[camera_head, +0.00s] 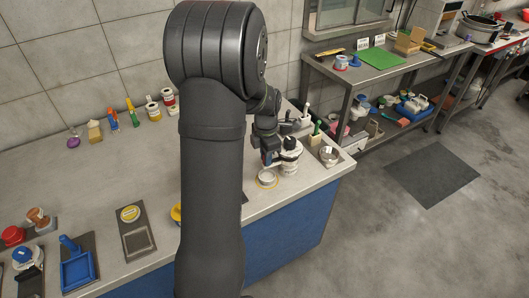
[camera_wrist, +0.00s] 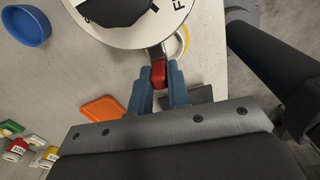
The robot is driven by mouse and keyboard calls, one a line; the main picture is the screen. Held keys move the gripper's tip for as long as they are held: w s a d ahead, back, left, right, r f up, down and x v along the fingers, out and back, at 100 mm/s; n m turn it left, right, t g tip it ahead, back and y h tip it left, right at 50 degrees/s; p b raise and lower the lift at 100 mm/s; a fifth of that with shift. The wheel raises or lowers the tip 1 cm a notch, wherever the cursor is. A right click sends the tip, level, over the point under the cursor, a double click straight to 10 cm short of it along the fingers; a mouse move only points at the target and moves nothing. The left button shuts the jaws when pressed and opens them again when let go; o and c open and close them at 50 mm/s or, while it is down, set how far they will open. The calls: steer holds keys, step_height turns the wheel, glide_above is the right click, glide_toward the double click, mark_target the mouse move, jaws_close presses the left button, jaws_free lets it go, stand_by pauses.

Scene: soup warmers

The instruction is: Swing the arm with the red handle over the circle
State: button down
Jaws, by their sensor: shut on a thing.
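The red handle (camera_wrist: 158,74) sits between the two blue fingers of my gripper (camera_wrist: 158,88) in the wrist view. My gripper is shut on it. A short grey arm (camera_wrist: 156,51) runs from the handle toward a white round plate (camera_wrist: 170,20) with black lettering and a dark middle. In the head view my gripper (camera_head: 268,158) is beside this white round unit (camera_head: 290,168) near the counter's right end. A yellow circle (camera_head: 267,186) lies on the counter just left of the unit, with a pale round thing in it. In the wrist view the yellow circle (camera_wrist: 184,45) is partly hidden by the plate.
A blue bowl (camera_wrist: 27,25) and an orange piece (camera_wrist: 103,108) lie on the counter in the wrist view. A small round container (camera_head: 329,155) stands right of the unit. Several jars and tools line the wall. The counter edge (camera_head: 300,190) is close.

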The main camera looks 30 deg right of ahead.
steer(key=shift+s+n, duration=0.4)
steer(key=shift+n, duration=0.1)
steer(key=c, duration=1.4)
jaws_free()
steer(key=shift+o, duration=0.2)
step_height(320, 180, up, 18)
steer(key=shift+f, duration=0.25)
steer(key=shift+f, duration=0.15)
step_height(320, 180, down, 17)
steer(key=shift+f, duration=0.15)
